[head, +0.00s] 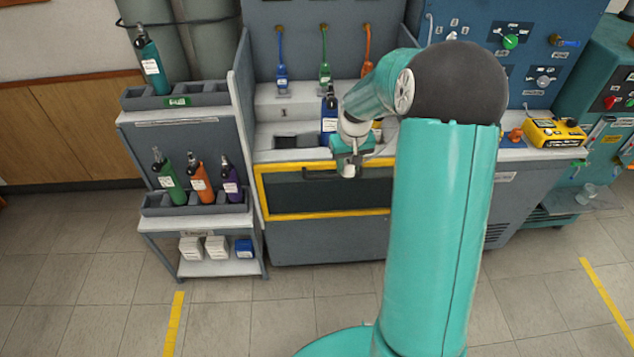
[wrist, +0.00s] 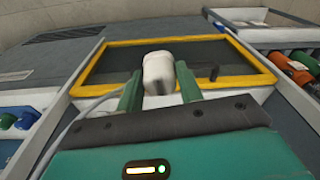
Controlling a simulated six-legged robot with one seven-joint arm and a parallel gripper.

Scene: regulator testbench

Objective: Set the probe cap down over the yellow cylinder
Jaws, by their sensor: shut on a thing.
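The probe cap (wrist: 160,68) is a white, rounded cup with a dark underside, held between the two green fingers of my gripper (wrist: 159,88). In the head view my gripper (head: 349,165) is in front of the bench, by the yellow-framed panel, with the white cap (head: 348,171) at its tip. The yellow cylinder is not clearly visible; a small yellow patch at the bench beside my arm may be part of it, mostly hidden by the arm. The wrist view does not show it.
A blue cylinder (head: 329,121) stands on the bench just behind my gripper. The yellow-framed panel (head: 275,217) has a dark handle (head: 320,172). Left, a rack (head: 190,206) holds green, orange and purple cylinders. A yellow meter (head: 554,133) sits on the right. Floor in front is clear.

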